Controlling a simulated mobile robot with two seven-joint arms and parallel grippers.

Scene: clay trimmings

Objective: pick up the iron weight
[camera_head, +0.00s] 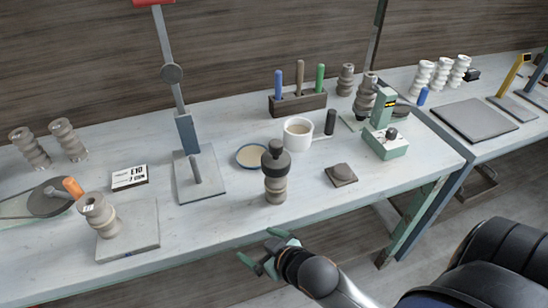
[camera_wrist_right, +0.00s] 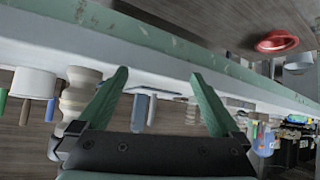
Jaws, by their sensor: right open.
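A dark, round weight with a knob on top (camera_head: 276,158), which looks like the iron weight, sits on an upright ribbed clay piece (camera_head: 275,190) near the table's front edge. In the right wrist view, which is upside down, a ribbed clay piece (camera_wrist_right: 80,90) shows beside the left finger; I cannot make out the weight there. My right gripper (camera_head: 260,249) is open and empty, in front of the table edge and below the weight in the picture. Its green fingers are spread in the right wrist view (camera_wrist_right: 160,76). My left gripper is not in view.
A white mug (camera_head: 298,138) and a shallow dish (camera_head: 252,156) stand behind the clay piece. A small dark square block (camera_head: 341,174) lies to its right. A stand with a tall post (camera_head: 205,190) is to its left. A black chair (camera_head: 490,265) is front right.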

